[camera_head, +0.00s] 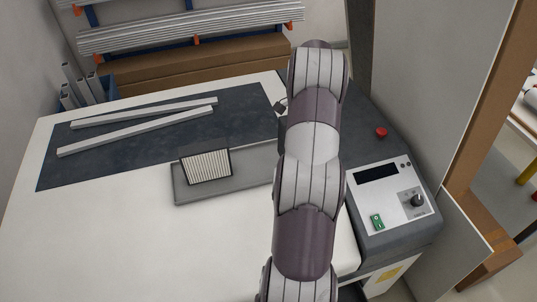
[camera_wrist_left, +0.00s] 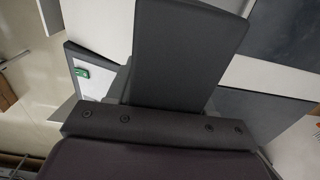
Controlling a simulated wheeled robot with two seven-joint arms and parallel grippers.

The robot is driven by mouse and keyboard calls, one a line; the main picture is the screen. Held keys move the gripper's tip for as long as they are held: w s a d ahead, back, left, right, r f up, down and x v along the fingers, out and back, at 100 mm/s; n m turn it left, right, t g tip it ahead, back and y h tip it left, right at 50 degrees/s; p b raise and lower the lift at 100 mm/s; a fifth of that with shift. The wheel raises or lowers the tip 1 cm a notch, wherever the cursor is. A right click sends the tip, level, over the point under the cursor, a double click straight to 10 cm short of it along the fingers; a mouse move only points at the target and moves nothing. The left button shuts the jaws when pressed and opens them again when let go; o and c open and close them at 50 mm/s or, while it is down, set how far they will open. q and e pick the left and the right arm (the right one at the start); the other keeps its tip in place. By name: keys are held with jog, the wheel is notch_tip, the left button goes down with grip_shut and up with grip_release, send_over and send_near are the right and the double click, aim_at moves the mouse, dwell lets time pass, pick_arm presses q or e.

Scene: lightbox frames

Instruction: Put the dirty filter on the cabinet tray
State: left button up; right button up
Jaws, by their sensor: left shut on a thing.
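A pleated filter (camera_head: 206,167) with a dark frame and pale pleats stands tilted on a shallow grey tray (camera_head: 182,194) on the white worktop. I cannot tell whether this filter is the dirty one. My arm rises through the middle of the head view and hides the tray's right end and its own gripper. In the left wrist view my left gripper (camera_wrist_left: 180,60) shows as dark grey slab and block, above the machine's edge. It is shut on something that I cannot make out. My right gripper is not in view.
A grey machine with a control panel (camera_head: 394,195), green switch (camera_head: 377,221) and red button (camera_head: 381,132) stands right of my arm. Two pale bars (camera_head: 140,125) lie on a dark mat (camera_head: 240,110). The worktop's front left (camera_head: 90,240) is clear.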

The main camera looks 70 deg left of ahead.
pick_arm(q)
jog(key=s+a+p, duration=0.1)
jog(key=s, duration=0.1)
jog(key=s+a+f+p, duration=0.1)
jog(key=s, duration=0.1)
jog(key=s+a+p, duration=0.1)
jog(key=s+a, duration=0.1)
jog(key=shift+f, duration=0.35)
jog(key=a+f+p, duration=0.1)
jog(key=f, duration=0.1)
jog(key=a+f+p, duration=0.1)
jog(key=f+p, duration=0.1)
jog(key=s+a+f+p, duration=0.1)
jog(key=f, duration=0.2)
jog(key=shift+p, duration=0.3)
jog(key=shift+s+f, duration=0.15)
jog(key=shift+s, duration=0.2)
jog(key=shift+f, duration=0.1)
jog(key=o, duration=0.9)
jog(key=shift+w+f+b, duration=0.15)
jog(key=shift+f+b, duration=0.05)
jog(key=shift+b, duration=0.15)
jog(key=o, duration=0.4)
jog(key=shift+w+r, duration=0.1)
jog(key=shift+w, duration=0.1)
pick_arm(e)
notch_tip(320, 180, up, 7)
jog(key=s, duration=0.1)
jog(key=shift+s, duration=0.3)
